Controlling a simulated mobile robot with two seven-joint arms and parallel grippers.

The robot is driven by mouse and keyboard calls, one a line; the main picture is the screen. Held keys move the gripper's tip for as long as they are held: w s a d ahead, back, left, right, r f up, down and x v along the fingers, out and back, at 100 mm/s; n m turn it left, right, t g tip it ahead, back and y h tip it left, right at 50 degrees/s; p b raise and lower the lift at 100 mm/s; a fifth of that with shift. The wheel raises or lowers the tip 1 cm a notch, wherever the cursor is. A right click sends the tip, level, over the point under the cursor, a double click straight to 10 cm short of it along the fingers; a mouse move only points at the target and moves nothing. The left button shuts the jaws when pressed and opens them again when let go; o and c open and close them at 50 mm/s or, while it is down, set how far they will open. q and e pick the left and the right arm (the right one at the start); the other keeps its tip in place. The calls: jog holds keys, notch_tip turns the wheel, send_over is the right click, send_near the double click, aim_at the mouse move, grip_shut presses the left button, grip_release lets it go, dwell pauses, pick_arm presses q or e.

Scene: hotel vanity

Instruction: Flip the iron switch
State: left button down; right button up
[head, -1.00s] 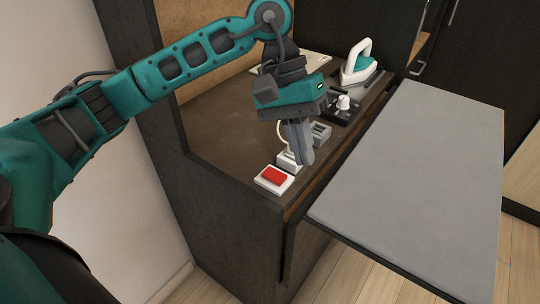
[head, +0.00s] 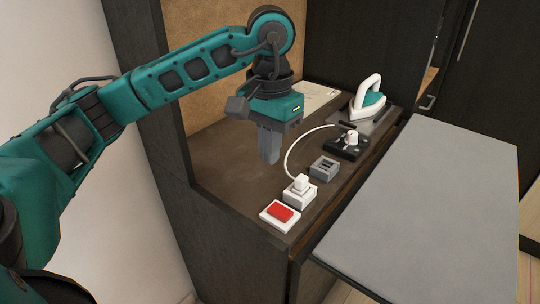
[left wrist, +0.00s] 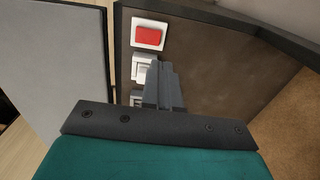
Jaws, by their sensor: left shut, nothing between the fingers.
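A red rocker switch (head: 281,214) in a white square plate lies on the dark vanity top near its front corner; it also shows in the left wrist view (left wrist: 149,35). The white and teal iron (head: 368,100) stands on a dark rest at the far end of the counter. A white cable runs from a white plug and socket block (head: 300,192) behind the switch toward the iron. My left gripper (head: 270,158) is shut and empty, pointing down above the counter, behind and apart from the switch. My right gripper is not in view.
A grey socket block (head: 324,168) and a black control box with a white knob (head: 349,144) stand along the counter's edge. A grey board (head: 430,210) juts out at the right. The counter's middle (head: 236,178) is clear. A light sheet (head: 316,95) lies at the back.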

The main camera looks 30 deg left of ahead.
aim_at(270, 207)
pick_arm(q)
notch_tip(270, 207, down, 12)
jog(key=shift+r, duration=0.15)
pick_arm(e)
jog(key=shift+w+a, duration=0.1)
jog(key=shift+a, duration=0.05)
pick_arm(q)
jog(key=shift+f+b, duration=0.25)
jog(key=shift+b, duration=0.5)
jog(key=shift+r, duration=0.1)
jog(key=shift+r+p, duration=0.5)
jog(key=shift+r, duration=0.3)
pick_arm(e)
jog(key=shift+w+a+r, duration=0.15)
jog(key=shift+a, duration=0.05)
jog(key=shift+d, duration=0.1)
